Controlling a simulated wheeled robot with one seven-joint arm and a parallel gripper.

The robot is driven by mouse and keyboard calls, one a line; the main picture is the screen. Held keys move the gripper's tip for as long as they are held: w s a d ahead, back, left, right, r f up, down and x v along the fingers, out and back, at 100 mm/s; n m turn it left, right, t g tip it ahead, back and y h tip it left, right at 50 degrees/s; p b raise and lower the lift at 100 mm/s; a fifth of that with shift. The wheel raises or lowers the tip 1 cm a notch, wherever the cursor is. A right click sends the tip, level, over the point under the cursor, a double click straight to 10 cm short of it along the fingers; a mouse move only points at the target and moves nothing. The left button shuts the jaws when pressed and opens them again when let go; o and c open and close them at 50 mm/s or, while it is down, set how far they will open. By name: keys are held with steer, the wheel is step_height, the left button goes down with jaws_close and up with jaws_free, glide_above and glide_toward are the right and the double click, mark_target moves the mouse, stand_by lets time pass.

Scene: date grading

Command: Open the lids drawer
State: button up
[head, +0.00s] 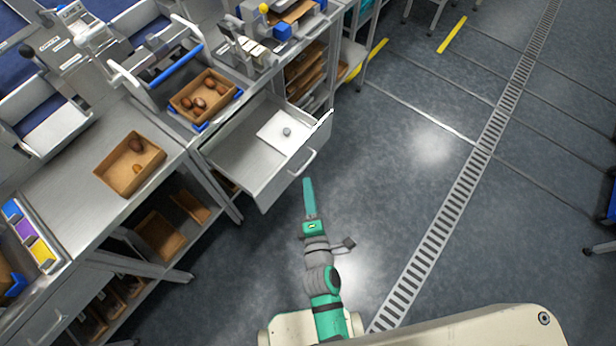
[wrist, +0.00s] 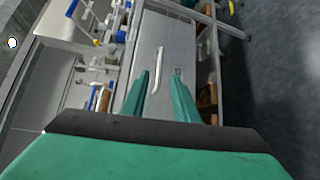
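The drawer (head: 228,154) is pulled out from under the workbench, and its inside shows from above. A white lid with a grey knob (head: 287,131) lies in it. Its front has a pale bar handle (head: 302,163), which also shows in the wrist view (wrist: 158,68). My green gripper (head: 309,197) is just in front of the drawer front, below the handle in the head picture. In the wrist view my gripper (wrist: 161,76) has its two fingers apart, with the handle in the gap between them, seemingly beyond the tips. Nothing is held.
A cardboard box of dates (head: 202,96) stands on the bench behind the drawer. Shelves (head: 306,68) stand right of the drawer. The floor (head: 400,150) to the right is clear, with a drain grate (head: 455,200).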

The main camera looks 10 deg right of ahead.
steer(key=shift+s+a+r, duration=0.1)
steer(key=shift+s+r, duration=0.05)
steer(key=shift+s, duration=0.7)
steer(key=shift+s+r, duration=0.1)
steer(key=shift+s, duration=0.7)
steer(key=s+a+r+m, duration=0.3)
steer(key=s+r+m, duration=0.1)
steer(key=s+m, duration=0.5)
steer(key=s+a+r+m+g, duration=0.1)
steer(key=s+a+r+m, duration=0.2)
steer(key=s+m, duration=0.6)
steer(key=shift+s+r+m+y, duration=0.15)
steer(key=shift+r+m+y, duration=0.25)
steer(key=shift+r+m, duration=0.3)
